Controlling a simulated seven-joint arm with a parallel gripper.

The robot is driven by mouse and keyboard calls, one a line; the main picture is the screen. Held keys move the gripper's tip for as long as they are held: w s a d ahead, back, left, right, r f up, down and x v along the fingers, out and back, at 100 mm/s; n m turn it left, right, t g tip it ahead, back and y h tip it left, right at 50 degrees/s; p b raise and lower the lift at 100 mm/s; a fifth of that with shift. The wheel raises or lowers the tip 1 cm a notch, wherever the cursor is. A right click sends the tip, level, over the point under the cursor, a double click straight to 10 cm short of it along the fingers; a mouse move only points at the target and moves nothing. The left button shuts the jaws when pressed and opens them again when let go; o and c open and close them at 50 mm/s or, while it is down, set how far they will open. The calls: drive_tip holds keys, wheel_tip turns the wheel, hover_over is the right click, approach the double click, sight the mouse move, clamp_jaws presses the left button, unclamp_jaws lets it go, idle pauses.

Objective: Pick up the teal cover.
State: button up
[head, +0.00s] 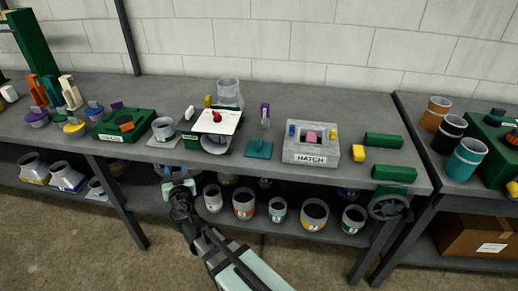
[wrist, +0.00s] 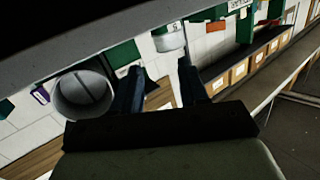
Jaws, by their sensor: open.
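The teal cover (head: 259,149) is a flat square plate with a small upright handle. It lies on the grey bench top near the front edge, left of the grey block marked HATCH (head: 311,144). My gripper (head: 179,184) is in front of the bench, at about its front edge, left of and nearer than the cover, and apart from it. In the wrist view my gripper (wrist: 162,92) shows two dark fingers spread apart with nothing held between them. I cannot make out the cover for sure in the wrist view.
A white board with a red knob (head: 217,117) stands left of the cover, and a purple-topped bottle (head: 265,114) behind it. Several grey collars (head: 243,203) fill the lower shelf (head: 335,236).

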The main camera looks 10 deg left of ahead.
drive_tip(key=w+d+m+t+h, duration=0.2)
drive_tip(key=w+d+m+h, duration=0.3)
drive_tip(key=d, duration=0.7)
drive_tip(key=t+h, duration=0.1)
drive_tip(key=h, duration=0.2)
approach(258, 145)
drive_tip(key=w, duration=0.1)
drive_tip(key=w+a, duration=0.1)
drive_tip(key=w, duration=0.1)
drive_tip(key=shift+f, duration=0.15)
drive_tip(key=shift+w+d+h, duration=0.25)
drive_tip(key=shift+h, duration=0.15)
drive_tip(key=shift+w, duration=3.65)
clamp_jaws()
